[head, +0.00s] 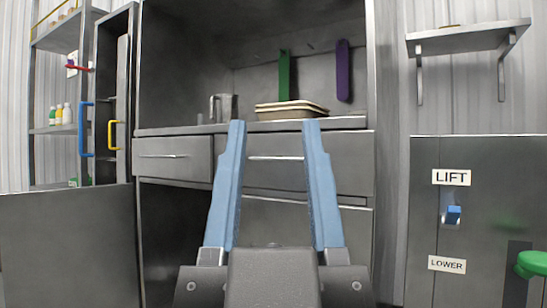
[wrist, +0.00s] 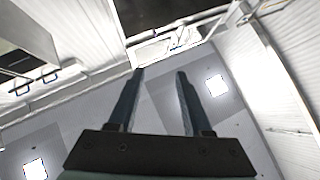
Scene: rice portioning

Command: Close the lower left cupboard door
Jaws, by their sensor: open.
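The lower left cupboard door (head: 70,248) is a plain grey metal panel. In the head view it stands wide open, swung out to the left of the cupboard. The dark lower left compartment (head: 172,240) shows beside it. My gripper (head: 275,125) has two long blue fingers, spread apart with nothing between them. It is in front of the cupboard's middle, to the right of the open door and apart from it in the picture. In the wrist view my gripper (wrist: 160,74) is also empty, and I cannot make out the door there.
Two drawers (head: 172,157) above the compartment look shut. A metal mug (head: 222,108) and stacked trays (head: 290,109) stand on the counter. A grey LIFT/LOWER cabinet (head: 480,210) is at right. A tall narrow cabinet (head: 108,90) with a coloured handle stands at left.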

